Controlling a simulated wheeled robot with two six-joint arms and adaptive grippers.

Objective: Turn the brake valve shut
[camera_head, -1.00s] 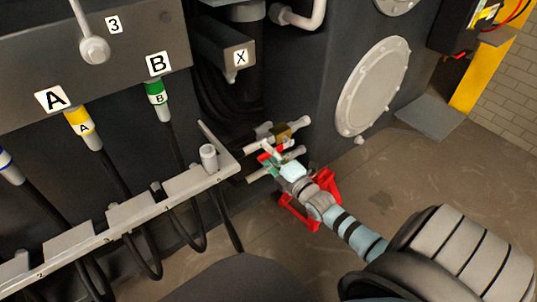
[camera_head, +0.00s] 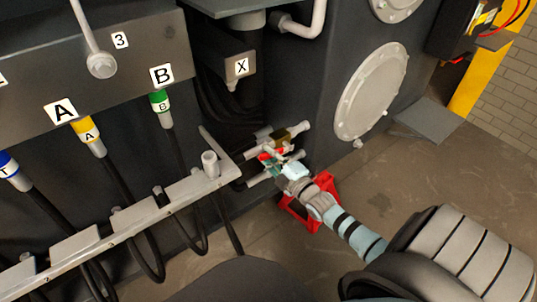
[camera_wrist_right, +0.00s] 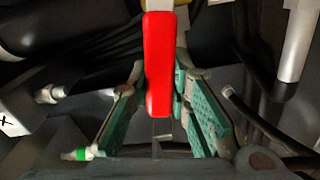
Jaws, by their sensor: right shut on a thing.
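The brake valve has a brassy body (camera_head: 290,134) between grey pipes, low beside the dark chassis wall. Its red handle (camera_wrist_right: 158,65) fills the middle of the right wrist view, running up and down between two green-padded fingers. In the head view only small red bits of the handle show by the fingers. My right gripper (camera_head: 270,164) is shut on this handle; in the wrist view the gripper (camera_wrist_right: 158,92) has one finger on each side of it. My left gripper is not in view.
A grey hose rail (camera_head: 130,222) with black hoses runs at the left, close to the valve. A round bolted cover (camera_head: 371,92) is on the wall to the right. A red stand (camera_head: 296,214) is on the floor behind my right arm. The floor at right is mostly clear.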

